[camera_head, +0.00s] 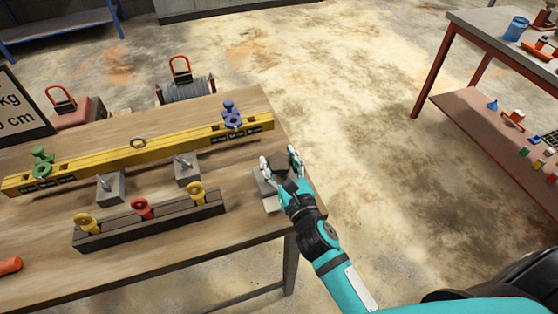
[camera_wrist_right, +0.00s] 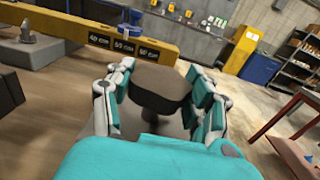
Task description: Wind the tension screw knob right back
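The tension screw knob (camera_wrist_right: 160,88) looks dark brown-grey, thick and blunt-edged in the right wrist view. It sits over a grey base at the table's right end; in the head view that base (camera_head: 271,204) shows beside my gripper. My right gripper (camera_head: 280,160) is at the knob, with one finger on each side of it. In the right wrist view the fingers (camera_wrist_right: 160,85) lie very close to the knob's sides. I cannot tell whether they touch it. The screw under the knob is mostly hidden. My left gripper is not in view.
A dark rail (camera_head: 150,222) holds yellow and red knobs. Floor (camera_head: 370,170) right of the table is clear.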

